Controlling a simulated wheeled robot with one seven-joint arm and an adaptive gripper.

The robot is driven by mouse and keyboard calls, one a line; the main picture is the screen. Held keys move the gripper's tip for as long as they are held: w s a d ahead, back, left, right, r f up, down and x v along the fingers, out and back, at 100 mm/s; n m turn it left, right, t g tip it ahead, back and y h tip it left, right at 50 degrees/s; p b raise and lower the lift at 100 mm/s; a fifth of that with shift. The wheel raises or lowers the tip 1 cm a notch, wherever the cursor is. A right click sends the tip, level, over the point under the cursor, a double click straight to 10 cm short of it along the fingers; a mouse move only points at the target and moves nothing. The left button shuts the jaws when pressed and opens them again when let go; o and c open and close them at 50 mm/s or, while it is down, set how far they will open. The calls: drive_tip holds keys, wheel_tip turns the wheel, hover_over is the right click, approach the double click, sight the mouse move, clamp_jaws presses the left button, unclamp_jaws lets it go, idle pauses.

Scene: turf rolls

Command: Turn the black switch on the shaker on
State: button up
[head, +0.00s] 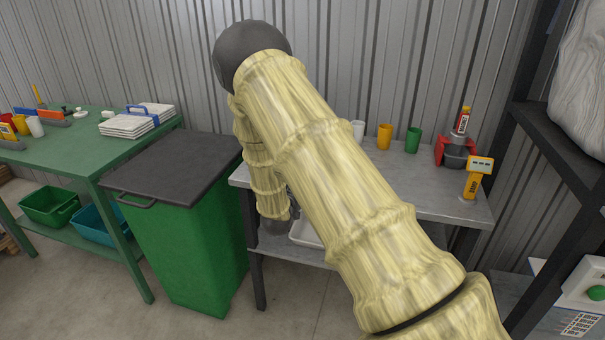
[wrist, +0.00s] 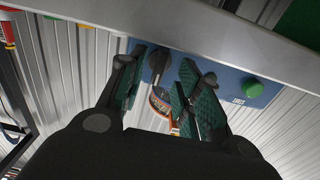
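In the wrist view, a blue panel (wrist: 228,85), which looks like the shaker's front, lies beneath a grey edge. A black switch (wrist: 159,60) sticks out from it, and a green round button (wrist: 251,88) sits to its right. My gripper (wrist: 166,72) is open, with its dark green-padded fingers on either side of the switch in the picture. I cannot tell whether the fingers touch the switch. Part of the panel is hidden behind the right finger. In the head view, my own arm hides the gripper and the shaker.
A grey metal table (head: 440,195) holds cups, a red-and-black device (head: 457,150) and a yellow meter (head: 478,177). A white tray (head: 304,233) lies on its lower shelf. A green bin (head: 190,240) stands left of it, beside a green table (head: 75,155). A black rack (head: 560,150) is right.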

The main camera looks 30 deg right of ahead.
drive_tip(key=v, duration=0.9)
drive_tip(key=s+a+f+n+g+y, duration=0.2)
drive_tip(key=s+a+f+n+y, duration=0.15)
drive_tip(key=s+f, duration=0.65)
drive_tip(key=s+a+f+n+g+y, duration=0.2)
drive_tip(key=s+a+f+y, duration=0.35)
drive_tip(key=f, duration=0.75)
drive_tip(key=s+a+f+n+g+y, duration=0.1)
drive_tip(key=s+a+f+g, duration=0.1)
drive_tip(key=s, duration=0.8)
drive_tip(key=s+a+f+n+g+y, duration=0.1)
drive_tip(key=s+a+f+g+y, duration=0.1)
drive_tip(key=s, duration=0.7)
drive_tip(key=s+a+f+n+g+y, duration=0.1)
drive_tip(key=s+a+f, duration=0.4)
drive_tip(key=s, duration=0.5)
drive_tip(key=a+n+g, duration=0.1)
drive_tip(key=g, duration=0.1)
drive_tip(key=shift+s+a+f+g+y, duration=0.25)
drive_tip(key=shift+s+a+g+y, duration=0.05)
drive_tip(key=shift+a+g+y, duration=0.1)
drive_tip(key=shift+d, duration=0.1)
